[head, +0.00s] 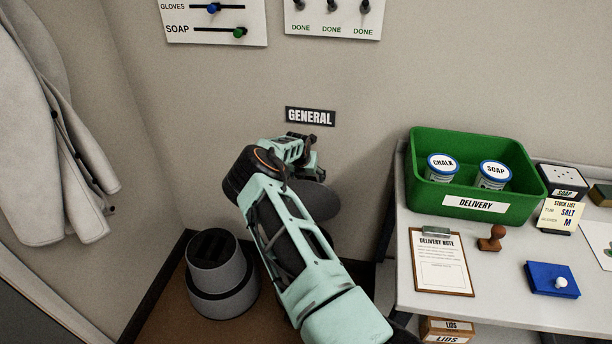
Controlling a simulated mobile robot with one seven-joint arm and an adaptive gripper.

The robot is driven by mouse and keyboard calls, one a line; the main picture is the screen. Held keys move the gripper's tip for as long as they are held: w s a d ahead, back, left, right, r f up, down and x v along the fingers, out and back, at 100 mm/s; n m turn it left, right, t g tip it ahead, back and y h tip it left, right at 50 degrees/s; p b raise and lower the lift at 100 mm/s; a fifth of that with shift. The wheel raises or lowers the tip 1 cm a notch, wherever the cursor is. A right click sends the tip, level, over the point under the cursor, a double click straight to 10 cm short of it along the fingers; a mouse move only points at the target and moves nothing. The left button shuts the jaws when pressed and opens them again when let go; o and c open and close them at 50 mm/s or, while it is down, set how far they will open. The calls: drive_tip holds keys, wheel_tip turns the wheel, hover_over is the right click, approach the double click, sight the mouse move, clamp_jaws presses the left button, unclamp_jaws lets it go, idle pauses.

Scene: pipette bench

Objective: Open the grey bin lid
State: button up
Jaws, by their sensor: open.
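A grey round bin-like container (222,292) stands on the floor in the corner, left of my arm. Its top shows a dark, slotted inside. A smooth dark grey rounded surface (318,202) shows behind my forearm, below the GENERAL sign. It looks like a lid, but my arm covers much of it, and I cannot tell whether it is shut or what it joins. My gripper (310,162) is open, just above this surface in the picture and in front of the wall. Its fingers are small and partly hidden; I cannot tell whether they touch anything.
The GENERAL sign (310,117) is on the wall above my gripper. A white table (405,285) at right carries a green DELIVERY tray (437,197) with two jars, a clipboard (441,262), a stamp and a blue box. Coats (50,130) hang at left.

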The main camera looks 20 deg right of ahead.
drive_tip(key=v, duration=1.2)
